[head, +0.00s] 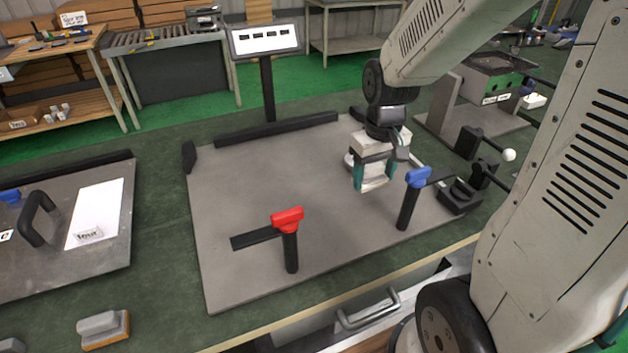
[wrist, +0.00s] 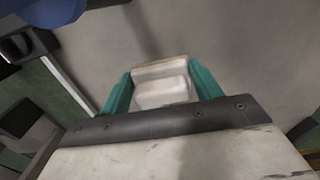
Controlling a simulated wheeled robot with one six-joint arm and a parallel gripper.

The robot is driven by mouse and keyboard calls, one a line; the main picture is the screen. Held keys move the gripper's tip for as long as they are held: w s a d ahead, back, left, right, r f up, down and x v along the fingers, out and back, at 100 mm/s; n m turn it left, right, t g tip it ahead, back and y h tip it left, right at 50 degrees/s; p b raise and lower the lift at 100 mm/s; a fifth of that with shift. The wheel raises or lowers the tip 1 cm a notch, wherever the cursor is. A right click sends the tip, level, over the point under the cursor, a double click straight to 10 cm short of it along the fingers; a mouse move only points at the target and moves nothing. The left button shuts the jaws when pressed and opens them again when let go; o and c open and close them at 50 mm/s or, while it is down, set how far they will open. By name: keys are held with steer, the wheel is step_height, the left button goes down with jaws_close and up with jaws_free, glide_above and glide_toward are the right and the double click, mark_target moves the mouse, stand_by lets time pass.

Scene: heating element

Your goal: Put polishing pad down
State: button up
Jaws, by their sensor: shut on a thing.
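My gripper (head: 373,182) hangs over the right part of the grey plate (head: 270,190), pointing down between the far bar and the blue-topped clamp. Its teal fingers are shut on a pale whitish block, seen in the wrist view (wrist: 162,88), which I take to be the polishing pad.
A red-topped clamp (head: 288,220) stands at the plate's front and a blue-topped clamp (head: 416,180) close to my gripper's right. A grey block with a tan base (head: 105,330) lies at the front left. A display (head: 266,38) stands behind. The plate's left middle is clear.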

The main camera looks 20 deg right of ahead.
glide_above(315, 189)
steer(key=shift+f, duration=2.4)
steer(key=shift+f, duration=0.2)
steer(key=o, duration=0.9)
steer(key=shift+r, duration=0.15)
